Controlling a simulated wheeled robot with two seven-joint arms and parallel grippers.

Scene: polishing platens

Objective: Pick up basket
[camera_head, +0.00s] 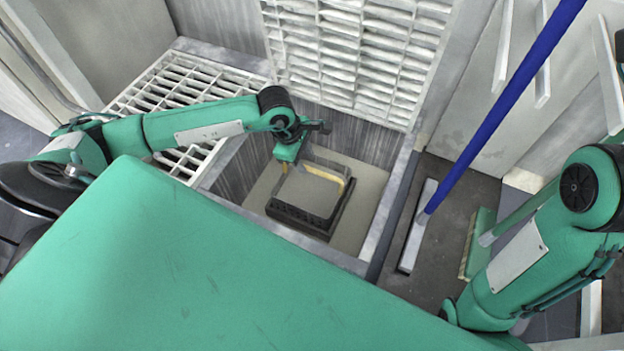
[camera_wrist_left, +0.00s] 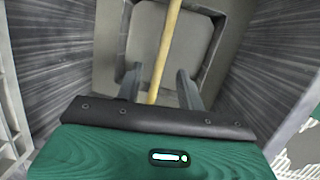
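The basket (camera_head: 308,205) is a dark, square, shallow frame on the floor of a recessed basin, with a yellowish bar handle (camera_head: 325,173) above it. In the left wrist view, the handle (camera_wrist_left: 166,50) runs lengthwise between the two fingers of my left gripper (camera_wrist_left: 159,82). The fingers are apart, with a gap showing on both sides of the handle. The basket frame (camera_wrist_left: 128,35) shows beyond them. In the head view, my left gripper (camera_head: 284,168) is at the basket's upper left, partly hidden by its own wrist. My right arm shows at the right; its gripper is out of view.
The basin has steep grey walls (camera_head: 345,130) close around the basket. A white slatted grate (camera_head: 165,90) lies to the left, and another grate (camera_head: 360,50) stands behind. A blue pole (camera_head: 500,100) and a green-headed brush (camera_head: 478,243) stand to the right.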

